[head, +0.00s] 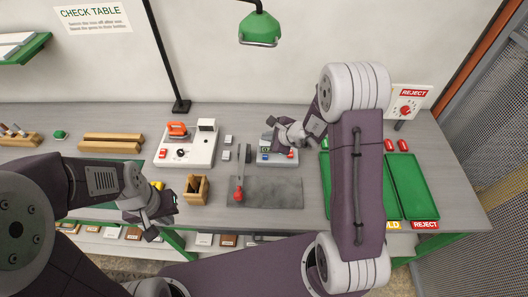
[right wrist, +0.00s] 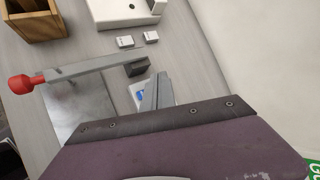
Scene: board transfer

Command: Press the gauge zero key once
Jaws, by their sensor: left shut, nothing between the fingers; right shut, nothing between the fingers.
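The gauge (head: 278,160) is a low pale unit on the bench with a dark display, a blue key (head: 264,156) and a red key. My right gripper (head: 270,146) is shut and empty over the gauge, hiding part of it. In the right wrist view the shut fingers (right wrist: 157,92) are beside the blue-marked gauge (right wrist: 139,95), most of which the gripper body covers. I cannot tell whether the fingertips touch a key. My left gripper (head: 158,222) is shut and empty near the front edge, left of the wooden box.
A grey plate (head: 285,192) with a red-knobbed lever (head: 238,194) lies in front of the gauge. A wooden box (head: 196,191) and a white station (head: 202,148) stand to the left. Green trays (head: 412,183) lie at right, partly behind my right arm.

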